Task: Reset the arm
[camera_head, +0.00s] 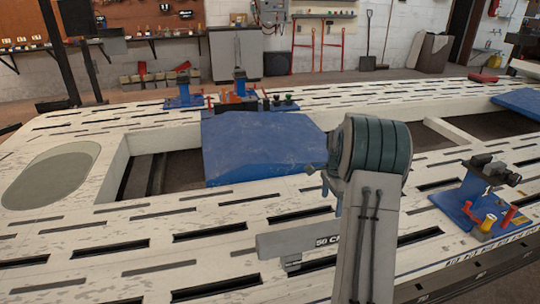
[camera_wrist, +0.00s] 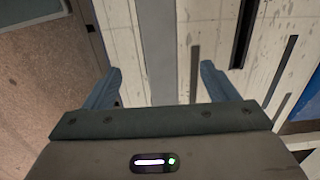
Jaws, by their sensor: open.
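My gripper (camera_wrist: 160,85) shows in the wrist view with its two blue-grey fingers wide apart. Nothing is held between them. Beyond the fingers lie the slotted white frame bench (camera_wrist: 275,45), a plain grey strip and, on the left, brown floor. I cannot tell how far the fingers are above these surfaces. In the head view, my arm rises from the bottom right of centre to a dark green ribbed joint. My gripper cannot be made out there. The same bench (camera_head: 75,225) fills much of the head view.
A grey bar marked "50 C" (camera_head: 300,240) shows left of my arm, partly hidden by it. A blue sloped plate (camera_head: 260,145) lies behind. Blue-based clamps stand at right (camera_head: 480,200) and far back (camera_head: 185,95). The bench has large openings. Tools line the back wall.

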